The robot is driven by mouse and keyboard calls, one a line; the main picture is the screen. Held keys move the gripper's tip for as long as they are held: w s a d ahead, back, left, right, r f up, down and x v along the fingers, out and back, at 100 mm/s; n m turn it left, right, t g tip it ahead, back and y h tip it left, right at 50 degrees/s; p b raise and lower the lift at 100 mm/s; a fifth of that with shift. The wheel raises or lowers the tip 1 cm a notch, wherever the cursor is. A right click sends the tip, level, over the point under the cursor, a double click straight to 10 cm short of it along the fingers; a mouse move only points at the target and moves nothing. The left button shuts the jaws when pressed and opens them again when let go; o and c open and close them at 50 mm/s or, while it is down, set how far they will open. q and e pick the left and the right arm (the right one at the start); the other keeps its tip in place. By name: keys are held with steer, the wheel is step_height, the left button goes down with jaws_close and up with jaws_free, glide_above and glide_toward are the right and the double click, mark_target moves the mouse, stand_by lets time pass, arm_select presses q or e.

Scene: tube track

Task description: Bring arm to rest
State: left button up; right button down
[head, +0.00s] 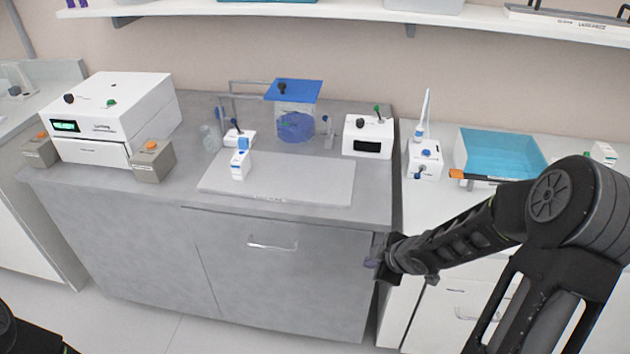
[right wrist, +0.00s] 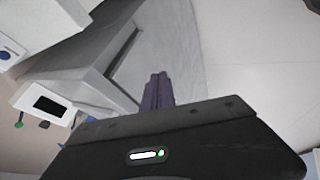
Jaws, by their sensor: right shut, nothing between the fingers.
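My right arm comes in from the right in the head view. Its gripper (head: 372,263) is in front of the grey cabinet near its right edge, below the counter top. In the right wrist view the fingers (right wrist: 158,92) are together with nothing between them. Of my left arm only a dark part shows at the bottom left corner of the head view; its gripper is out of frame.
The grey counter (head: 300,222) bears a white machine (head: 115,115), a grey mat (head: 310,180), a small white device (head: 240,165) and a blue-topped apparatus (head: 296,110). A blue tray (head: 500,150) stands on the right bench. The floor in front (head: 190,330) is clear.

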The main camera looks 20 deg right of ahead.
steer(key=s+a+f+m+g+y, duration=0.1)
steer(key=s+a+f+m, duration=0.2)
steer(key=a+f+m, duration=0.4)
steer(key=s+a+f+m+g+y, duration=0.15)
steer(key=s+a+f+m, duration=0.3)
steer(key=a, duration=0.55)
steer(key=s+a+f+g, duration=0.4)
steer(key=s+a+f, duration=0.2)
steer(key=s+a, duration=0.5)
steer(key=shift+s+a+f+m+y, duration=0.3)
steer(key=shift+s+f+m+y, duration=0.1)
steer(key=shift+s, duration=0.4)
